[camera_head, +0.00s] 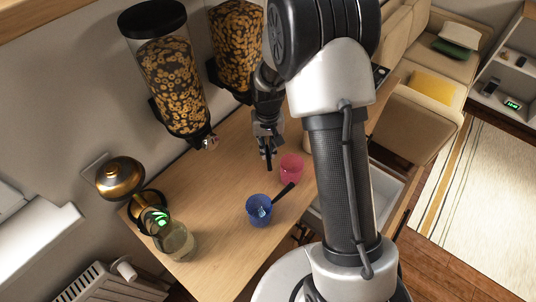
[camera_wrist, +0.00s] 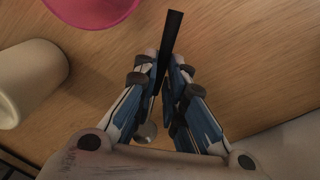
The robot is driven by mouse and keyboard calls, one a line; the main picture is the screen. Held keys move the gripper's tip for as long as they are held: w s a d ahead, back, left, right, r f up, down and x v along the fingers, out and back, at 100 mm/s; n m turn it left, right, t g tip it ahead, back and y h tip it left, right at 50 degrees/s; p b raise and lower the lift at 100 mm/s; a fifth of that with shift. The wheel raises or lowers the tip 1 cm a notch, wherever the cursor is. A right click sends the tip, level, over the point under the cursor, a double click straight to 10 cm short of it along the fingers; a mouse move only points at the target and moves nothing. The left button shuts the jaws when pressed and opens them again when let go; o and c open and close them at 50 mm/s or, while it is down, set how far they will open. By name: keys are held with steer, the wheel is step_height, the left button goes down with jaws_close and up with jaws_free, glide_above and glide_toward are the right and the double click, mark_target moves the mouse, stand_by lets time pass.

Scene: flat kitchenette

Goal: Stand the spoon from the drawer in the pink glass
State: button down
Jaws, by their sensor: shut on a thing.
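My gripper (camera_wrist: 168,80) is shut on a spoon (camera_wrist: 170,35) with a black handle. In the wrist view the handle sticks out past the fingertips, and a silvery round part shows between the fingers nearer the palm. In the head view my gripper (camera_head: 267,145) is above the counter, just left of and behind the pink glass (camera_head: 291,169). The pink glass stands upright on the counter; in the wrist view only part of it (camera_wrist: 95,12) shows, at the top left, apart from the spoon. The open drawer (camera_head: 384,190) is partly hidden behind my arm.
A blue glass (camera_head: 259,212) holding a black-handled utensil stands in front of the pink glass. A cream cup (camera_wrist: 28,85) is left in the wrist view. Cereal dispensers (camera_head: 172,75) hang at the wall. A glass jar (camera_head: 176,243) stands front left. The counter's middle (camera_head: 215,190) is clear.

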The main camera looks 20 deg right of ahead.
mark_target(268, 151)
steer(key=shift+f+b, duration=0.4)
steer(key=shift+f, duration=1.1)
steer(key=shift+f, duration=0.1)
steer(key=shift+f, duration=0.15)
steer(key=c, duration=1.7)
jaws_free()
steer(key=shift+o, duration=0.2)
